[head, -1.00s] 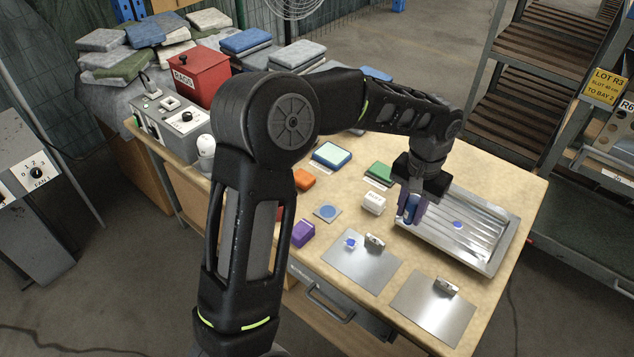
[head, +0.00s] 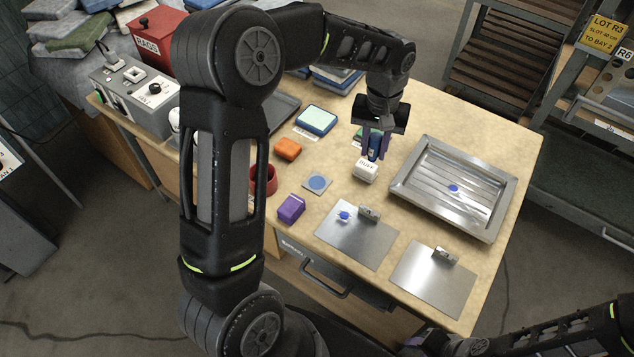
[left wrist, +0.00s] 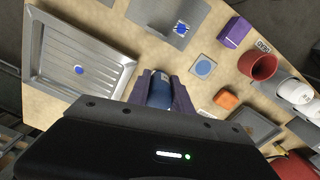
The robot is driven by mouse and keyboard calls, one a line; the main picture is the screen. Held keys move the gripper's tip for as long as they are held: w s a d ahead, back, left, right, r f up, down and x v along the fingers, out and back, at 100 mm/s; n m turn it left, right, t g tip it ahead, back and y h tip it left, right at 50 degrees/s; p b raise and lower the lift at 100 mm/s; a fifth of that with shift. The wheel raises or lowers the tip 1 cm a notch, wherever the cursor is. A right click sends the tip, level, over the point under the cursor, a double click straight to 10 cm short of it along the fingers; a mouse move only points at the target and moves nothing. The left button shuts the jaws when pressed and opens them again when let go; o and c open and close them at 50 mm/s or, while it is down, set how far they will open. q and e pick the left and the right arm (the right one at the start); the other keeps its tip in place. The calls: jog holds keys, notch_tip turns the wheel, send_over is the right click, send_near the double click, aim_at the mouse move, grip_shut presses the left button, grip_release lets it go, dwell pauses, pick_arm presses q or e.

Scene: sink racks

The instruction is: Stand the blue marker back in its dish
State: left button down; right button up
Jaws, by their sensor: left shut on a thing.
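The metal tray (head: 408,182) has a ridged floor with a blue spot (head: 454,188). A small grey square with a blue disc (head: 317,183) lies left of the white block. I cannot tell which of these is the dish. Part of my right arm shows at the lower right; its fingers are unclear.
Two metal plates (head: 352,246) (head: 425,287) with small clips lie at the front. Bare table lies between the white block and the tray.

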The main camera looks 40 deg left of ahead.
pick_arm(q)
jog(key=s+a+f+n, duration=0.1)
jog(key=a+f+n, duration=0.1)
jog(key=a+n, duration=0.3)
jog(key=s+a+f+n+b, duration=0.1)
jog(key=s+a+f+n, duration=0.1)
jog(key=a+n, duration=0.4)
jog(key=shift+s+a+f+n, duration=0.3)
jog(key=shift+a+f, duration=0.5)
jog(key=shift+a, duration=0.15)
jog(key=shift+f, duration=3.1)
notch_tip(320, 180, down, 3)
jog(key=shift+p, duration=0.45)
jog(key=shift+f, duration=0.4)
